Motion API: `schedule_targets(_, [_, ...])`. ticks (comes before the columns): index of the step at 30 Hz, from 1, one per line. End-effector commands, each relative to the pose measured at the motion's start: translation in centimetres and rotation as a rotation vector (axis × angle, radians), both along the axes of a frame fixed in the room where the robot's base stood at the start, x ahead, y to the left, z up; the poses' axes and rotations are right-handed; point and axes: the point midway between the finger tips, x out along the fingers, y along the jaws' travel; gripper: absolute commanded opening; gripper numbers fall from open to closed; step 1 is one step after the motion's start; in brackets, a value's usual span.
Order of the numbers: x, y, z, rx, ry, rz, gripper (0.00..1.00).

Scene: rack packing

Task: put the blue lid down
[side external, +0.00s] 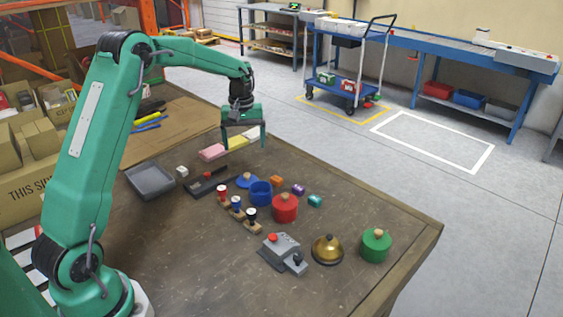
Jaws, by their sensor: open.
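The blue lid (246,181), a flat disc with a light wooden knob, appears to lie on the wooden table just behind and left of the blue pot (261,195). The pot looks uncovered, and lid and pot are close together; I cannot tell whether they touch. My gripper (243,146) is open and empty, pointing down. In the picture it is above the lid and apart from it, near the pink (211,152) and yellow (238,142) blocks.
A red pot (285,209), stamp rack (238,212), grey button box (279,250), brass bell (327,250) and green pot (376,247) stand nearer the front. A dark narrow tray (203,188) and grey tray (150,181) lie left. The table's front left is clear.

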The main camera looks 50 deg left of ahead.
Motion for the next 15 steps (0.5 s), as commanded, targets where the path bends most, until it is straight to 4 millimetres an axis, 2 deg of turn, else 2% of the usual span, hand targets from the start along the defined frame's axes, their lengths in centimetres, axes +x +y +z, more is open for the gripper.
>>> schedule_targets(7, [-0.9,-1.3,2.1,0.010,-0.028,-0.049,0.84])
schedule_targets(15, [-4.0,-4.9,6.8,0.036,-0.095,-0.182,0.84])
